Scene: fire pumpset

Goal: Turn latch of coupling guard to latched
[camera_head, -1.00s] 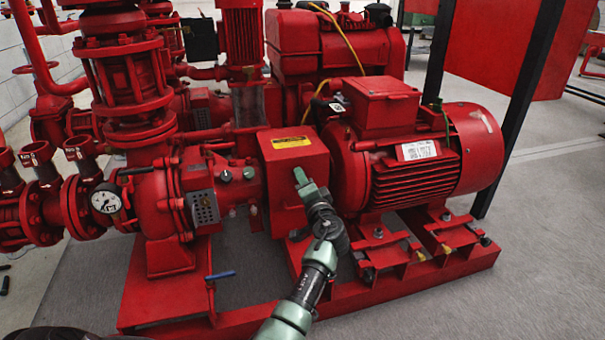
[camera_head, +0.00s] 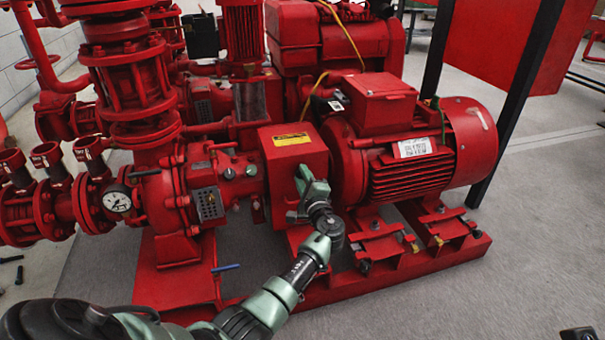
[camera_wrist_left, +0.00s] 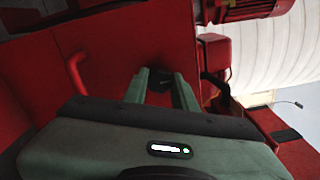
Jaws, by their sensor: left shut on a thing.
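The coupling guard (camera_head: 282,158) is a red box with a yellow label on top, between the pump and the motor. My left gripper (camera_head: 297,194) is at its front face. In the left wrist view the two green fingers (camera_wrist_left: 164,92) point at the red face of the guard (camera_wrist_left: 125,45). A small dark piece, apparently the latch (camera_wrist_left: 161,80), sits between the fingertips, and the gripper is shut on it. The fingers hide most of the latch, so its angle cannot be told.
The red motor (camera_head: 420,150) stands right of the guard. The pump casing (camera_head: 165,205) with a pressure gauge (camera_head: 117,200) is to the left. A red handle (camera_wrist_left: 76,73) sticks out near my gripper in the wrist view.

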